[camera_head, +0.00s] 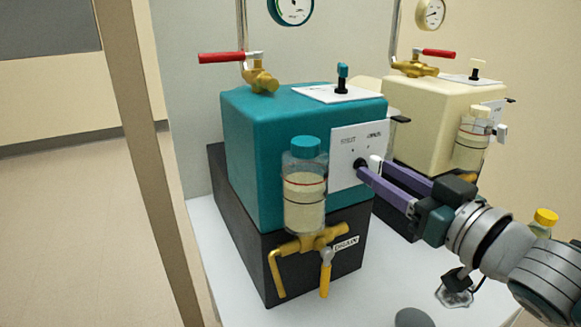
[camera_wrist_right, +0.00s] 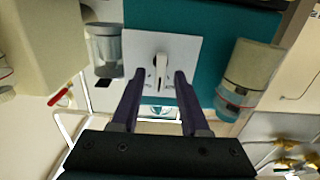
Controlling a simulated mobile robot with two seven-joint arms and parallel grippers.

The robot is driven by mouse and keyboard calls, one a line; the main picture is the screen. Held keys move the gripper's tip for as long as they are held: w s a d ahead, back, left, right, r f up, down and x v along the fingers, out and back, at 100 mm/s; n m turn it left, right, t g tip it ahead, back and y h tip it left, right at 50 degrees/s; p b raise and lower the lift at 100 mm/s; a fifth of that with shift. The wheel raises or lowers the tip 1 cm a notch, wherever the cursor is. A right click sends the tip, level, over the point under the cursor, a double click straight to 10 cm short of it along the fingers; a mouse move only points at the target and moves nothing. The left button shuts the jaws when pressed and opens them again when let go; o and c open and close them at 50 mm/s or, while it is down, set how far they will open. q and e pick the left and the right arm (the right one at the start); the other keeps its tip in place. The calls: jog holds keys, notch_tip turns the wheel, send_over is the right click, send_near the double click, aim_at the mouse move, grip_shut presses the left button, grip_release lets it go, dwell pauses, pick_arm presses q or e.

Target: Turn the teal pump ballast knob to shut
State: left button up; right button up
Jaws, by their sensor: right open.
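The teal pump (camera_head: 265,140) stands on a dark base in the middle of the head view. A white label plate (camera_head: 345,150) is on its right-hand face, with print too small to read surely. The white ballast knob (camera_head: 375,162) stands out from this plate. In the right wrist view the knob (camera_wrist_right: 162,68) is a narrow bar, upright in the picture. My right gripper (camera_head: 371,170) is open with its purple fingers reaching to the plate. In the right wrist view its fingertips (camera_wrist_right: 159,77) lie on either side of the knob, with gaps visible. My left gripper is not in view.
A teal-capped bottle (camera_head: 304,190) and brass drain valve (camera_head: 308,243) are on the teal pump's front. A red-handled valve (camera_head: 225,57) is above it. A cream pump (camera_head: 440,115) stands close behind. A yellow-capped bottle (camera_head: 544,220) is beyond my right arm.

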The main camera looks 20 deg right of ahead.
jog(key=shift+w, duration=0.35)
grip_shut()
dwell(0.4)
